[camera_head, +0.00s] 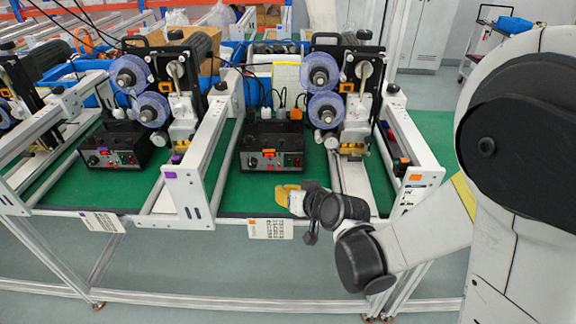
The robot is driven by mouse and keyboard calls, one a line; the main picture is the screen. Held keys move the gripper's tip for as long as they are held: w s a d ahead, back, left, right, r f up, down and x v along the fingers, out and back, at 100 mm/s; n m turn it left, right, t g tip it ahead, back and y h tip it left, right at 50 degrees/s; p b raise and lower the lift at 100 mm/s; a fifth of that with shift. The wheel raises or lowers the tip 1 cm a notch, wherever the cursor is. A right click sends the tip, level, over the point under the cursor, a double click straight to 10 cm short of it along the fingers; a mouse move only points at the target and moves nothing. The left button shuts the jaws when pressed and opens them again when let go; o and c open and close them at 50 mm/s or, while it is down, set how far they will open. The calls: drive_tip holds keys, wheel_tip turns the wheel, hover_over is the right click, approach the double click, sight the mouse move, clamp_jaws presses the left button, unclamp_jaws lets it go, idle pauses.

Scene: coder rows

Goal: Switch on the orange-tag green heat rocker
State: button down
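A black control box (272,150) stands on the green bench in the right-hand station. An orange-marked label (266,228) hangs on the bench edge below it. Small red and green switches (292,160) sit at the right of the box's front panel, too small to tell whether on or off. My gripper (287,192) has yellow fingertips pointing left. It appears just in front of and below the box, apart from the switches in the picture. Whether its fingers are open or shut is too small to tell.
A similar control box (115,145) stands in the left station, with a purple-marked label (103,222) below. A white metal frame (195,180) divides the stations. Coder machines with blue reels (321,72) rise behind the right box. Green bench (240,200) lies bare before it.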

drive_tip(key=shift+w+d+f, duration=0.1)
drive_tip(key=shift+w+f, duration=0.15)
drive_tip(key=shift+w, duration=1.2)
drive_tip(key=shift+w+a+f, duration=0.1)
drive_tip(key=shift+w+f, duration=0.1)
drive_tip(key=shift+w, duration=1.25)
drive_tip(key=shift+w+d+f, duration=0.1)
drive_tip(key=shift+w+f, duration=0.15)
drive_tip(key=shift+w, duration=1.2)
drive_tip(key=shift+w, duration=0.15)
drive_tip(key=shift+w, duration=0.25)
drive_tip(key=shift+w+f, duration=0.1)
drive_tip(key=shift+w, duration=0.25)
drive_tip(key=shift+s, duration=0.15)
drive_tip(key=shift+s, duration=0.6)
drive_tip(key=shift+s+r, duration=0.25)
drive_tip(key=shift+s, duration=1)
drive_tip(key=shift+s+r, duration=0.25)
drive_tip(key=shift+s, duration=1)
